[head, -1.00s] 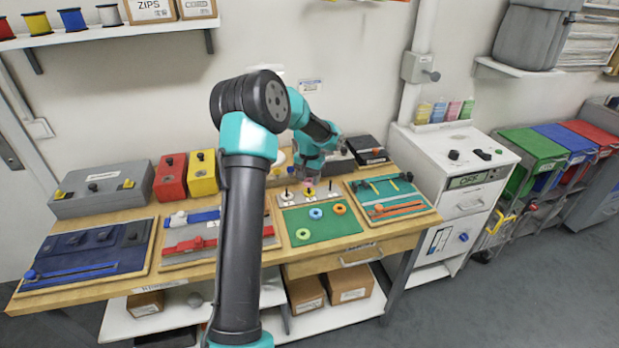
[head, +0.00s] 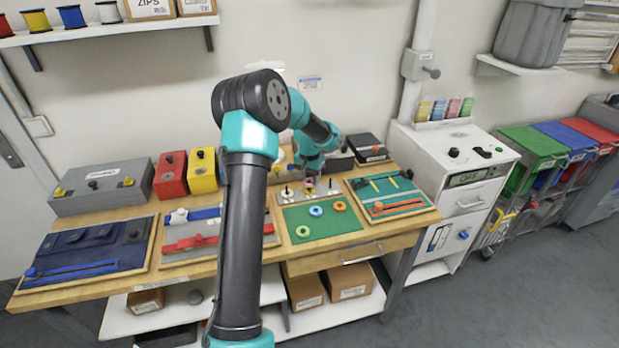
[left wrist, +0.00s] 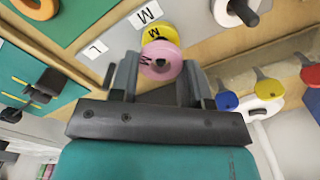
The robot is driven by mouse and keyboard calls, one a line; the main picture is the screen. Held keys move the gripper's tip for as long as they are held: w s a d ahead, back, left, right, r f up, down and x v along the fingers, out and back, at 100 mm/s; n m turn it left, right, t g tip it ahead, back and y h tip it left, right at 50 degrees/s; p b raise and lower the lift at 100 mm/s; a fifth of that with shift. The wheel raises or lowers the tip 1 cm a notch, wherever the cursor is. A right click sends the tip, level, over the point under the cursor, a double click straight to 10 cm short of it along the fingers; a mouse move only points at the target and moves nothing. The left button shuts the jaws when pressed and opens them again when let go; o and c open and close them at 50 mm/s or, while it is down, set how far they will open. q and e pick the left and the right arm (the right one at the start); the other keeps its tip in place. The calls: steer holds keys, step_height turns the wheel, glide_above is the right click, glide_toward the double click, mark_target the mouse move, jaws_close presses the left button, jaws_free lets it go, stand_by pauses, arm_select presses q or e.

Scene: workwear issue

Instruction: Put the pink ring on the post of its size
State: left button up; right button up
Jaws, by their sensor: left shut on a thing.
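The pink ring (left wrist: 168,70) is between the fingers of my left gripper (left wrist: 160,82), which is shut on it. In the head view the pink ring (head: 309,182) is at the middle post, close above a yellow ring (head: 309,191) there. The yellow ring also shows in the left wrist view (left wrist: 158,34), marked M, next to a plate label M. I cannot tell whether the pink ring is around the post tip or only above it. The grey post plate (head: 297,196) has further posts left and right, one labelled L (left wrist: 95,48). My right gripper is not in view.
A green mat (head: 325,227) in front holds a blue ring (head: 315,211), an orange ring (head: 339,206) and a yellow-green ring (head: 303,231). A teal board (head: 405,200) lies to the right, a grey-and-red board (head: 190,246) to the left. Dark boxes stand behind.

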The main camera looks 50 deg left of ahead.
arm_select(q)
steer(key=o, duration=1.3)
steer(key=shift+o, duration=0.2)
steer(key=shift+r, duration=0.15)
steer(key=shift+r, duration=3.4)
